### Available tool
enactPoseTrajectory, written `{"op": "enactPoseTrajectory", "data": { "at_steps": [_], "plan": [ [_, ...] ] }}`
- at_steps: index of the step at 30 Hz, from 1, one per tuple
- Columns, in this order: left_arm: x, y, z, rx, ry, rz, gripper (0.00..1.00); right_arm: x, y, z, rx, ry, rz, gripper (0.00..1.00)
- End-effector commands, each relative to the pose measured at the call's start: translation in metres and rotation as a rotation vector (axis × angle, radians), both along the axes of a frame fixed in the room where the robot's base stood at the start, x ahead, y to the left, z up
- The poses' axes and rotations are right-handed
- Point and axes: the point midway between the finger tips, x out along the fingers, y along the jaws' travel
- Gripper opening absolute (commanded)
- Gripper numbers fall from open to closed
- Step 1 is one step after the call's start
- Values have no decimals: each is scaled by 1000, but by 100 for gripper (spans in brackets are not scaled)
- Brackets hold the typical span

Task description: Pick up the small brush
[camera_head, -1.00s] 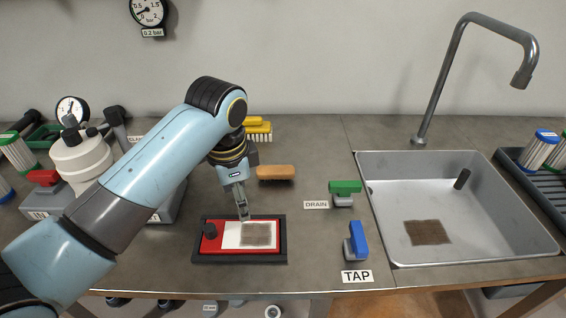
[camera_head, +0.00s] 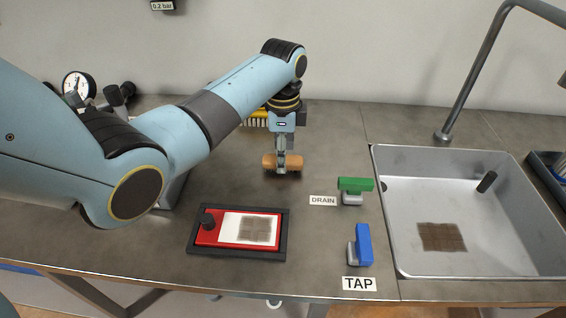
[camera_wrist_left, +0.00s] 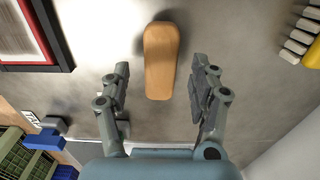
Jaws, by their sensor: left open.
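A small brush with an orange-tan wooden back (camera_head: 269,164) lies on the grey counter near its middle. In the left wrist view the brush (camera_wrist_left: 160,60) shows its smooth rounded back, and its bristles are hidden. My left gripper (camera_head: 281,168) points down over the brush, and its fingers cover part of it. In the left wrist view my left gripper (camera_wrist_left: 161,85) is open, with one finger on either side of the brush's near end. I see gaps between the fingers and the brush. My right gripper is not in view.
A black-framed red tray (camera_head: 197,247) with a white card lies in front. The green DRAIN handle (camera_head: 355,185) and blue TAP handle (camera_head: 363,244) stand right, beside the sink (camera_head: 400,262). A yellow brush (camera_head: 257,122) lies behind my gripper.

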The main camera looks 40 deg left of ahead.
Motion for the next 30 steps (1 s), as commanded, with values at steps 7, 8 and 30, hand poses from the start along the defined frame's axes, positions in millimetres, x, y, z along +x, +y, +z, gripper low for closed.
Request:
{"op": "enactPoseTrajectory", "data": {
  "at_steps": [7,8,30],
  "plan": [
    [0,0,-26,0,0,0,62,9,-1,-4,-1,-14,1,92],
    [0,0,-26,0,-1,0,62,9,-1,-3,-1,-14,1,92],
    [0,0,-26,0,-1,0,0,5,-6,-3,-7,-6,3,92]
  ]
}}
